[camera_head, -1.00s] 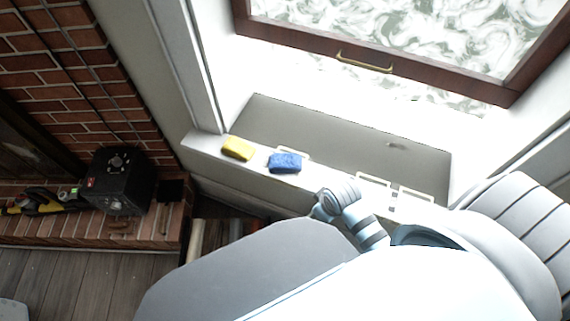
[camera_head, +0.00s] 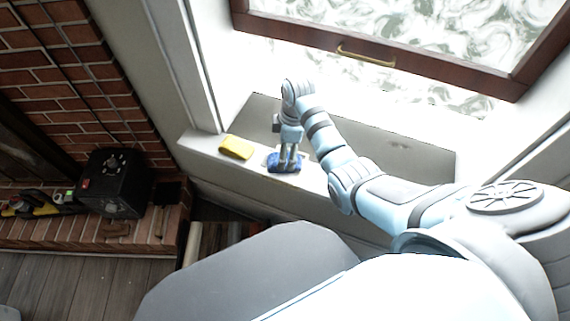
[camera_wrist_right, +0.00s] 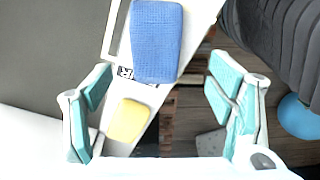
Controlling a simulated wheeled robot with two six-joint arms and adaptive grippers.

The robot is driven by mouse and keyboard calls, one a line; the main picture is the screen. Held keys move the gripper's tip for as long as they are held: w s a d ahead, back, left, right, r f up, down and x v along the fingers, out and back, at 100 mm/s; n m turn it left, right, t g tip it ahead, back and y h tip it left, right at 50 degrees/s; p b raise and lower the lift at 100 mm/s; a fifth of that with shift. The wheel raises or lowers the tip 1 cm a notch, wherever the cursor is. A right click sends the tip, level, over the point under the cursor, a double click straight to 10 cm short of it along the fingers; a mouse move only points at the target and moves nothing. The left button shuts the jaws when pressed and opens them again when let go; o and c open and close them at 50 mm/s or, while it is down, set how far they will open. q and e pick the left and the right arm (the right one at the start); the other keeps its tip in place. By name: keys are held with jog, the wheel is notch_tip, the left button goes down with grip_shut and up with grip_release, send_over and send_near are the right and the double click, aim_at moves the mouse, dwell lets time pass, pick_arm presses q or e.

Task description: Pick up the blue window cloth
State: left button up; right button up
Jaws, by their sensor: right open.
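The blue window cloth (camera_head: 274,161) lies on the white window sill in the head view, partly hidden by my right gripper (camera_head: 287,165). In the right wrist view the cloth (camera_wrist_right: 156,42) is a textured blue rectangle, ahead of and between the spread teal fingers. My right gripper (camera_wrist_right: 160,92) is open and empty, pointing down over the sill. I cannot tell the exact gap between fingertips and cloth. My left gripper is not in view.
A yellow sponge (camera_head: 236,147) lies on the sill just left of the cloth and also shows in the right wrist view (camera_wrist_right: 127,121). The window frame (camera_head: 400,62) stands behind. A black box (camera_head: 115,183) sits on the brick hearth at left.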

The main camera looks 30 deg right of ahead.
jog(key=f+b, duration=0.2)
jog(key=f, duration=0.3)
jog(key=shift+w+f, duration=0.2)
jog(key=c, duration=1.2)
jog(key=shift+r, duration=0.1)
jog(key=shift+c, duration=0.2)
notch_tip(320, 180, up, 20)
jog(key=p, duration=0.8)
jog(key=shift+p, duration=0.35)
